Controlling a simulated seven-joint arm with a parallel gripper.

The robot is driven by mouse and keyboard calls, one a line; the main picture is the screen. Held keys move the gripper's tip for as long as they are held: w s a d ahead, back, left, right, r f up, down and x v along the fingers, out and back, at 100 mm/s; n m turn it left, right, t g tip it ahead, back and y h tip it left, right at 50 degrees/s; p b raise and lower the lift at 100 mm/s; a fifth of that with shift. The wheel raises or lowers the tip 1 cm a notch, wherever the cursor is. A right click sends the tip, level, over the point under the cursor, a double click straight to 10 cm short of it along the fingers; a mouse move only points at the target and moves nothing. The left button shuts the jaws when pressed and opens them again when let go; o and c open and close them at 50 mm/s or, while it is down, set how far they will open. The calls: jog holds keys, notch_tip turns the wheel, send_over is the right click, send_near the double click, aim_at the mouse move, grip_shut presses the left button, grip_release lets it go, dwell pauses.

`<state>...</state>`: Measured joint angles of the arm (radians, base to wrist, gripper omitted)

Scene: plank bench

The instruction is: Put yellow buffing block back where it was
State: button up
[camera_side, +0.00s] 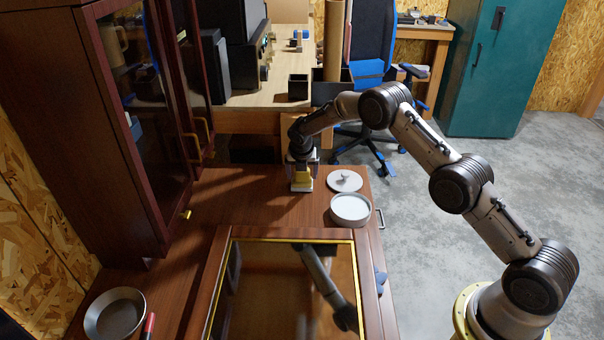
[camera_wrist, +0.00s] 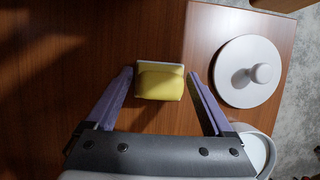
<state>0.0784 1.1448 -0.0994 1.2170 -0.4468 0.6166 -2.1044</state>
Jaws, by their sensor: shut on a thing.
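The yellow buffing block (camera_side: 303,176), with a pale face, is at the far part of the brown wooden top (camera_side: 240,195), left of a white lid. In the wrist view the block (camera_wrist: 160,84) sits between the two purple-grey fingers of my gripper (camera_wrist: 160,76). My gripper (camera_side: 303,163) points down and is shut on the block. Whether the block's underside touches the wood or hangs just above it, I cannot tell.
The white knobbed lid (camera_side: 336,184) and a round white dish (camera_side: 350,221) are close on the right. A glass-topped case (camera_side: 215,285) lies nearer the camera. A dark glazed cabinet (camera_side: 105,150) stands left. A metal bowl (camera_side: 114,315) sits front left. Wood left of the block is clear.

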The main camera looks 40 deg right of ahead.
jog(key=shift+f, duration=0.1)
jog(key=o, duration=0.9)
jog(key=v, duration=1.2)
